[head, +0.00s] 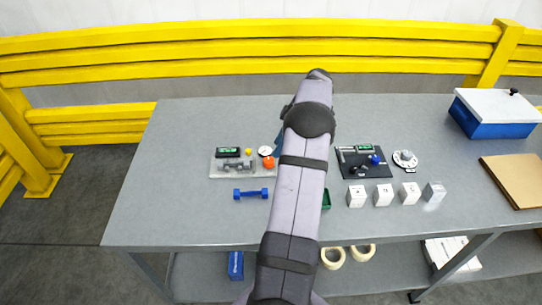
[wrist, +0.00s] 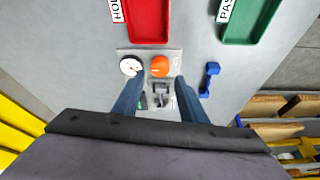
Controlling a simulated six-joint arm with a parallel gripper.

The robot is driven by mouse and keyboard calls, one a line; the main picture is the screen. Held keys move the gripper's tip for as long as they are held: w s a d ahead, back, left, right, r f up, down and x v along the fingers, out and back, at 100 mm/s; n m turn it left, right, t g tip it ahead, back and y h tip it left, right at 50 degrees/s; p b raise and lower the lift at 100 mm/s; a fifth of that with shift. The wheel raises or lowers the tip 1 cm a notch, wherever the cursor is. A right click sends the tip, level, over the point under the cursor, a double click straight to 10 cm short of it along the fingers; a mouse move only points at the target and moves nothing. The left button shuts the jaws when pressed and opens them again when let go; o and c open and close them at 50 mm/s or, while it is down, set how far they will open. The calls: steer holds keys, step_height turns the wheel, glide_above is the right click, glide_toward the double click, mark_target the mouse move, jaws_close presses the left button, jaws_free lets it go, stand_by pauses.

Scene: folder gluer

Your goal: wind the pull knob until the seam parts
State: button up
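An orange round knob (head: 268,162) stands at the right end of a pale grey plate (head: 222,174), left of my arm. Which knob is the pull knob is not marked. In the wrist view the orange knob (wrist: 160,67) shows just beyond the gap between my fingertips, beside a white round dial (wrist: 130,66). My gripper (wrist: 159,79) is open, its two blue fingers apart with nothing held between them. A grey clamp-like part (wrist: 161,93) shows between the fingers. The plate also carries a green display (head: 229,152) and a small yellow knob (head: 249,152). No seam can be made out.
A blue dumbbell-shaped piece (head: 251,194) lies in front of the plate. A dark plate with a blue knob (head: 375,159) and several white boxes (head: 383,195) stand right of my arm. Red (wrist: 149,22) and green (wrist: 250,20) trays lie nearby. The left tabletop is clear.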

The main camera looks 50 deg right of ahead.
mark_target(269, 160)
steer(key=shift+p+x, duration=1.4)
steer(key=shift+x, duration=2.3)
steer(key=c, duration=0.8)
